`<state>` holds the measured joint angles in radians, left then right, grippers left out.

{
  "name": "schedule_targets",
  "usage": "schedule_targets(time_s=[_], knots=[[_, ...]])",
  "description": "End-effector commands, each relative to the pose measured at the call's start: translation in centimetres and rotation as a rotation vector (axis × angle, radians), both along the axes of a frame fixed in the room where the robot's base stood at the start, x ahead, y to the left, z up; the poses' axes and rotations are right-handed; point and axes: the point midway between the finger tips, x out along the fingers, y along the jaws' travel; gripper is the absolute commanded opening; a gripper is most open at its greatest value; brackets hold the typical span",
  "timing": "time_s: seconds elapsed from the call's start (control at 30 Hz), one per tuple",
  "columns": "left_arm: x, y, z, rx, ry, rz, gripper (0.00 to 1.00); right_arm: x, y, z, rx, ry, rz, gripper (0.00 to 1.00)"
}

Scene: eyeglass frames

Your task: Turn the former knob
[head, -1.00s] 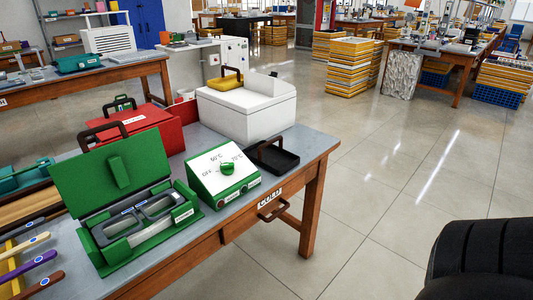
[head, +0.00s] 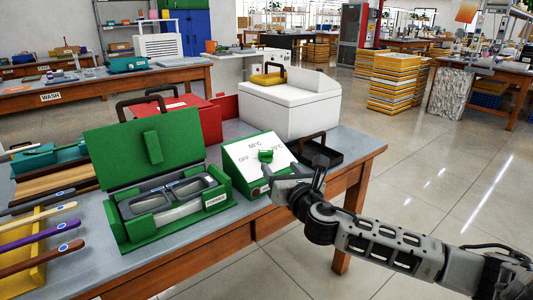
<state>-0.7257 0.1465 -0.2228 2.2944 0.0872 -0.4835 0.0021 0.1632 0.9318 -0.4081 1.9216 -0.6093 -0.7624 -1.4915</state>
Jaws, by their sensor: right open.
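The former is a green box with a sloped white dial face (head: 247,157) marked OFF, 60°C and 70°C. Its green knob (head: 266,156) sits near the middle of that face. My right gripper (head: 282,172) is open, just in front of the knob at the lower right of the face. It partly hides the box's front and right side. From this view I cannot tell whether the fingers touch the knob. My left gripper is not in view.
An open green case (head: 150,225) holding glasses frames stands left of the former. A white box (head: 288,105) and a black tray (head: 335,155) are behind and right. A red box (head: 205,120) stands behind. Handled tools (head: 40,235) lie at the far left.

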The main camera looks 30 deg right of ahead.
Motion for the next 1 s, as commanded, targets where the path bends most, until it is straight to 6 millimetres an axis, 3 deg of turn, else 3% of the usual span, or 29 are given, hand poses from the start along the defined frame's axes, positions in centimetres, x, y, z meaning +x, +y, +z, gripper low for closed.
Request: schedule_targets(time_s=[0.3, 0.5, 0.97, 1.0], knots=[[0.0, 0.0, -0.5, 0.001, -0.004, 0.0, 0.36, 6.9, -1.6, 0.0, 0.007, -0.002, -0.002, 0.6], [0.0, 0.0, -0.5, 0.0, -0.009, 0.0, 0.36, 9.6, -2.3, -0.1, 0.005, -0.001, 0.0, 0.6], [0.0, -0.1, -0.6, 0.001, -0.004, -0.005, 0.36, 10.7, -2.5, -0.1, 0.004, 0.001, 0.002, 0.6], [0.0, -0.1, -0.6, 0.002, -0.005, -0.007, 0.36, 10.7, -2.5, -0.1, 0.004, 0.001, 0.002, 0.49]])
